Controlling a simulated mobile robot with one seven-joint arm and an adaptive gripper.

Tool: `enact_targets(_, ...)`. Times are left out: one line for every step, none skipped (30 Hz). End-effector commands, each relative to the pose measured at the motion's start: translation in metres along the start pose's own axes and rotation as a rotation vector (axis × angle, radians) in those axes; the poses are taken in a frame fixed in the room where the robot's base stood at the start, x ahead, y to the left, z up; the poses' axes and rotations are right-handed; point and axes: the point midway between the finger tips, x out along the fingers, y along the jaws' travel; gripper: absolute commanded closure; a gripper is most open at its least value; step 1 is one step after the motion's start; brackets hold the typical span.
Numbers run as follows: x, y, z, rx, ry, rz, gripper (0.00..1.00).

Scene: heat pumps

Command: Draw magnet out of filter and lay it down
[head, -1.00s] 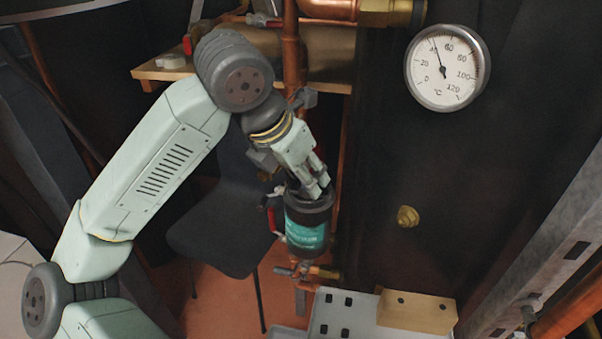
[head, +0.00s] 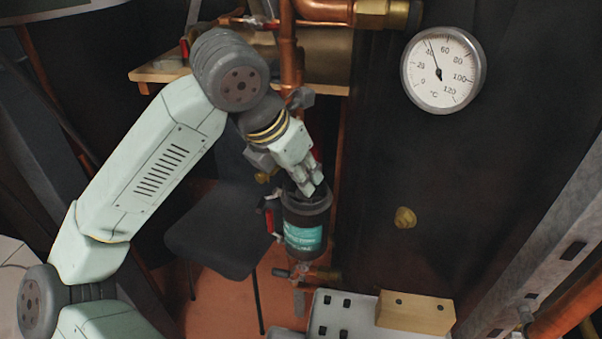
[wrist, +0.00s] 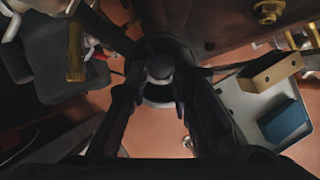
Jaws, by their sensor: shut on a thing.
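The filter (head: 304,222) is a dark upright canister with a teal label on the pipework in the middle of the head view. My gripper (head: 314,188) is at the filter's top, pointing down, with its fingers close together. In the wrist view my gripper (wrist: 160,90) has its fingers on either side of a round grey knob (wrist: 160,66), which looks like the magnet's top end. The gripper is shut on it. The rest of the magnet is hidden, and I cannot tell how far it sits inside the filter.
A light grey tray (head: 340,322) stands low at the right of the filter, with a wooden block (head: 415,312) on it. The wrist view also shows a blue box (wrist: 285,122) there. A dark chair (head: 225,235) is behind left. Copper pipes (head: 290,60) run close by the gripper.

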Motion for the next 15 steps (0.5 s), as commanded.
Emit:
enact_targets(-0.004, 0.000, 0.002, 0.000, -0.001, 0.001, 1.00)
enact_targets(-0.005, 0.000, 0.003, 0.000, -0.001, 0.001, 1.00)
enact_targets(-0.007, 0.000, 0.004, 0.000, -0.001, 0.001, 1.00)
enact_targets(-0.008, 0.000, 0.005, 0.000, -0.001, 0.001, 1.00)
enact_targets(-0.010, 0.000, 0.005, 0.000, -0.001, 0.001, 1.00)
enact_targets(-0.011, 0.000, 0.006, 0.000, -0.001, 0.001, 1.00)
enact_targets(-0.013, 0.000, 0.007, 0.000, -0.001, 0.001, 1.00)
enact_targets(-0.014, 0.000, 0.008, 0.000, -0.001, 0.001, 1.00)
enact_targets(-0.016, 0.000, 0.009, 0.000, -0.001, 0.000, 1.00)
enact_targets(-0.017, 0.000, 0.009, 0.000, -0.001, 0.000, 1.00)
enact_targets(-0.018, 0.000, 0.010, 0.000, -0.001, 0.000, 1.00)
enact_targets(-0.020, 0.000, 0.011, 0.000, -0.001, 0.000, 1.00)
enact_targets(-0.022, 0.000, 0.012, 0.000, -0.001, 0.001, 1.00)
enact_targets(-0.023, 0.000, 0.013, 0.000, -0.002, 0.001, 1.00)
enact_targets(-0.025, 0.000, 0.014, 0.000, -0.002, 0.001, 1.00)
